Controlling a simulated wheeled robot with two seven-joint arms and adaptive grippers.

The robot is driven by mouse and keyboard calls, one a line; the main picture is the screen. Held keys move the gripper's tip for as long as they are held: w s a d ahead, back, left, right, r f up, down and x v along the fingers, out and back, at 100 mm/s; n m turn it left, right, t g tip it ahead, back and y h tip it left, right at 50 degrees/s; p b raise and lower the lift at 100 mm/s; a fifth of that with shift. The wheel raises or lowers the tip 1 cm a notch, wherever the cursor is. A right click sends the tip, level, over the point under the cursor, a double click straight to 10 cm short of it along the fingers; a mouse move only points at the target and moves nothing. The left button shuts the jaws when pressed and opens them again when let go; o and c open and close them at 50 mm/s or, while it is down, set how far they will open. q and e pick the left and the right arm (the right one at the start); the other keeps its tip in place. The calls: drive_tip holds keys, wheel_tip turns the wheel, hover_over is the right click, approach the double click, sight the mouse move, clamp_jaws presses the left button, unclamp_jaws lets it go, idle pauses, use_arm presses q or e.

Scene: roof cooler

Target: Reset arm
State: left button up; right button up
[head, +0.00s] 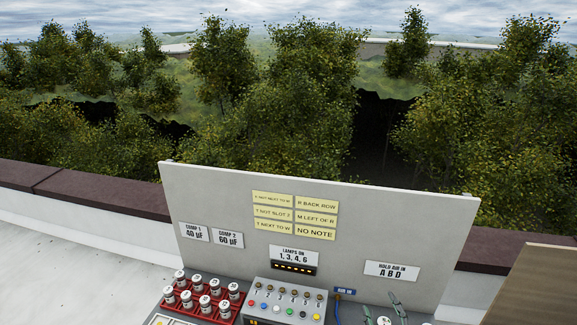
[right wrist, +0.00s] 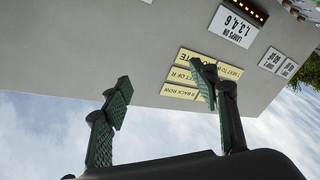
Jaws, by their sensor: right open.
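My right gripper (head: 383,308) is at the bottom edge of the head view, right of centre, in front of the upright grey panel (head: 390,225). Only its greenish fingertips show there. In the right wrist view my right gripper (right wrist: 160,95) has its two green fingers wide apart with nothing between them. The panel's yellow labels (right wrist: 190,85) appear upside down behind the fingers. My left gripper is not in view.
A red rack (head: 212,313) holds several white-topped cans. A control box (head: 284,300) with knobs and coloured buttons stands beside it, with a blue hose (head: 337,303) to its right. A wooden board (head: 535,285) is at lower right. A low parapet (head: 105,192) runs behind.

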drive_tip(key=s+d+f+m+g+h, duration=0.3)
drive_tip(key=s+d+f+m+g, duration=0.15)
drive_tip(key=d+f, duration=0.4)
drive_tip(key=s+f+m+g, duration=0.1)
drive_tip(key=s+f+g, duration=0.1)
drive_tip(key=s+f, duration=0.3)
drive_tip(key=s+d+f+m+g, duration=0.1)
drive_tip(key=s+f+g, duration=0.1)
drive_tip(key=s+f, duration=0.3)
drive_tip(key=s+d+f+m+g, duration=0.1)
drive_tip(key=s+f+g, duration=0.2)
drive_tip(key=s+f, duration=0.3)
drive_tip(key=shift+s+f+h, duration=0.1)
drive_tip(key=shift+s+h, duration=0.2)
drive_tip(key=shift+s, duration=0.7)
drive_tip(key=s+a+f+g+y, duration=0.1)
drive_tip(key=s+f+g, duration=0.25)
drive_tip(key=s, duration=0.65)
wheel_tip(320, 180, down, 32)
drive_tip(key=a+b, duration=0.2)
drive_tip(key=b, duration=0.1)
drive_tip(key=s+f+g+b, duration=0.2)
drive_tip(key=s+f, duration=1.8)
drive_tip(key=f, duration=0.1)
drive_tip(key=shift+y, duration=0.4)
drive_tip(key=shift+s, duration=0.1)
